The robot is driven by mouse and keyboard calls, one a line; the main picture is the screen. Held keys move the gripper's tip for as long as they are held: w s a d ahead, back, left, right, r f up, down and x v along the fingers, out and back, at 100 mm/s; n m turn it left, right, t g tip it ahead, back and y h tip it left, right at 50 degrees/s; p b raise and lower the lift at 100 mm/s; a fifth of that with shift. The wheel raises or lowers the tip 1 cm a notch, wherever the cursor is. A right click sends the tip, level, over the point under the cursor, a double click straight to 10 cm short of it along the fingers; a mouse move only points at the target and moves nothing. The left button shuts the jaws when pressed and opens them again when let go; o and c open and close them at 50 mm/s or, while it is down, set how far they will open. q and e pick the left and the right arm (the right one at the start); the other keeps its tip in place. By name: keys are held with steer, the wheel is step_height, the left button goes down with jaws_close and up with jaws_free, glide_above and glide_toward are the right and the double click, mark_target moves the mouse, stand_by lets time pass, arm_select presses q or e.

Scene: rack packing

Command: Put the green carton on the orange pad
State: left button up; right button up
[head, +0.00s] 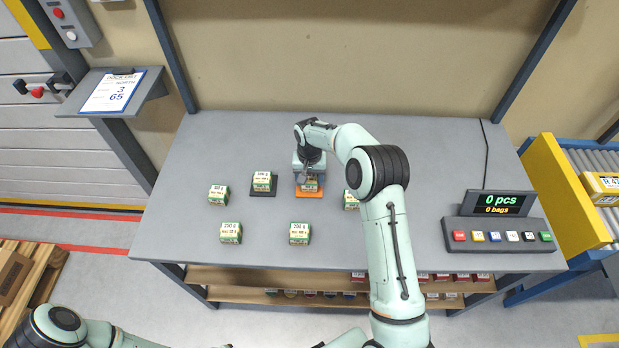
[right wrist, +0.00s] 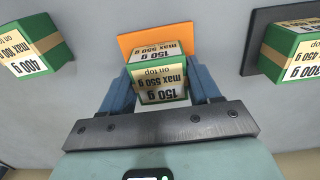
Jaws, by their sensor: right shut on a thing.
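A green carton labelled 150 g (right wrist: 162,88) is between the two fingers of my right gripper (right wrist: 160,92) in the right wrist view. The gripper is shut on it. In the head view the carton (head: 310,186) is over the orange pad (head: 309,194), and my right gripper (head: 309,180) partly hides it from above. The orange pad also shows in the right wrist view (right wrist: 128,42), beside and behind the carton. I cannot tell whether the carton touches the pad or hangs just above it. My left gripper is out of view.
Another green carton (head: 262,181) stands on a dark pad (head: 263,194) to the left. More green cartons stand at left (head: 218,195), front (head: 231,233), front middle (head: 299,233) and right (head: 350,200). A display with a button panel (head: 499,236) is on the right. The table's back is clear.

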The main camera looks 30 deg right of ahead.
steer(key=shift+f, duration=0.1)
steer(key=o, duration=1.1)
steer(key=shift+o, duration=0.2)
step_height(320, 180, up, 12)
steer(key=shift+r+p, duration=0.2)
steer(key=shift+p, duration=0.2)
